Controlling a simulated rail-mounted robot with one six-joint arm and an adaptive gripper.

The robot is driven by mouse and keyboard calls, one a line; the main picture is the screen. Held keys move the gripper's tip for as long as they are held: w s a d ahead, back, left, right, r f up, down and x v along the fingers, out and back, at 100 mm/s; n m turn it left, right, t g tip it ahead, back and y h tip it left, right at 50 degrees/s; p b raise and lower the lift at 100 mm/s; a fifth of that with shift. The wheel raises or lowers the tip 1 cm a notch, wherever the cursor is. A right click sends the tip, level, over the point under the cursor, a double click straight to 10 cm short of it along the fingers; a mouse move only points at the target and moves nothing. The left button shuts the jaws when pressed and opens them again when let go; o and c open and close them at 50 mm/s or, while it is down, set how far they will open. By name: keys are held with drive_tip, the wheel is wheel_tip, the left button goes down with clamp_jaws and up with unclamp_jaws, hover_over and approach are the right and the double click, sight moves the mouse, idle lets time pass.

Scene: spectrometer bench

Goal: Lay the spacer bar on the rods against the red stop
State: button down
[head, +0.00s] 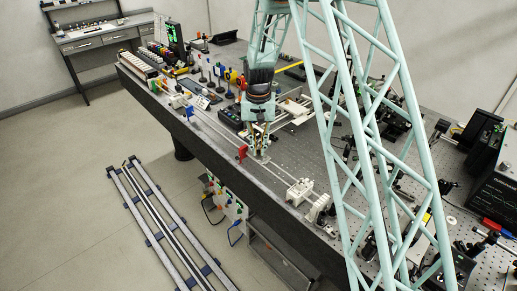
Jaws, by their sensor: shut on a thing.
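Two thin parallel rods (278,172) run along the front of the dark bench, from the upper left toward the lower right. The red stop (242,152) stands upright at the rods, just left of my gripper. My gripper (258,151) points down over the rods and is shut on a small light piece low between its fingers. This appears to be the spacer bar (260,159), mostly hidden by the fingers. I cannot tell whether it touches the rods or the red stop.
A blue upright piece (189,112) stands farther up the rods. White blocks (300,191) sit at their lower right. Small optics and mounts (220,78) crowd the bench behind.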

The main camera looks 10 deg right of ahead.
sight(259, 151)
drive_tip(key=shift+f, duration=0.3)
drive_tip(key=c, duration=2.7)
unclamp_jaws()
drive_tip(key=shift+r, duration=0.2)
drive_tip(key=shift+r, duration=6.1)
drive_tip(key=shift+s+r, duration=0.1)
drive_tip(key=shift+r, duration=0.05)
